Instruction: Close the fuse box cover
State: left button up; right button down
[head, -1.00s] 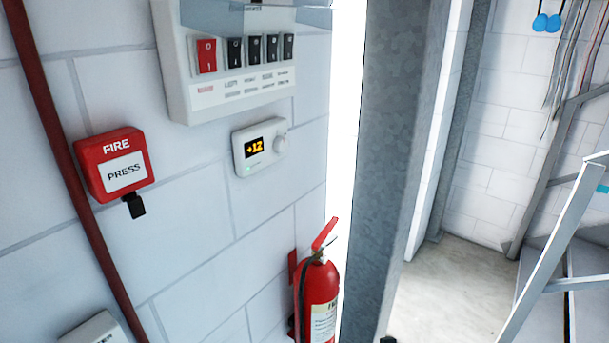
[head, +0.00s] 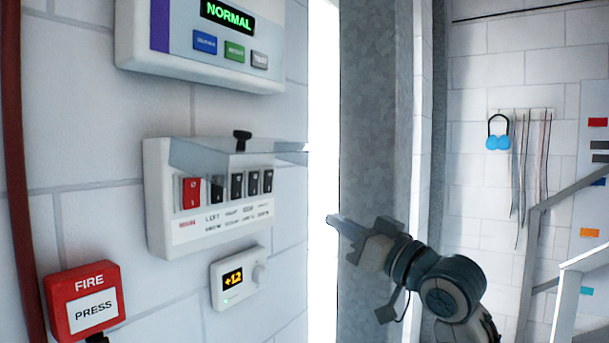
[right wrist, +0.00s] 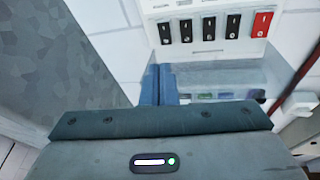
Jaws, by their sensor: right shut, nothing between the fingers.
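The fuse box (head: 160,215) is a white box on the wall with one red and several black switches. Its clear cover (head: 215,158) is open, sticking out from the top of the box above the switches, with a black knob (head: 242,139) at its top. My right gripper (head: 335,223) is shut and empty, to the right of the box and apart from it, in front of the steel column. The right wrist view shows the fuse box (right wrist: 203,8) upside down, the clear cover (right wrist: 225,78) and the shut fingers (right wrist: 160,85). My left gripper is not in view.
A thermostat (head: 238,278) sits just below the fuse box and a red fire button (head: 84,300) lower left. A panel reading NORMAL (head: 200,40) hangs above. The steel column (head: 385,120) stands at the right. The space before the box looks clear.

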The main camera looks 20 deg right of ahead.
aim_at(260, 149)
jog(key=s+a+r+n+y, duration=0.1)
jog(key=s+r+n+y, duration=0.2)
jog(key=r, duration=0.4)
jog(key=s+r+n+y, duration=0.1)
jog(key=s+r+y, duration=0.1)
jog(key=s+r, duration=0.4)
jog(key=p+x, duration=0.7)
jog(key=x, duration=0.3)
jog(key=f+p, duration=0.1)
jog(key=f, duration=0.1)
jog(key=w+f+p, duration=0.1)
jog(key=shift+a+f, duration=0.2)
jog(key=shift+f, duration=0.2)
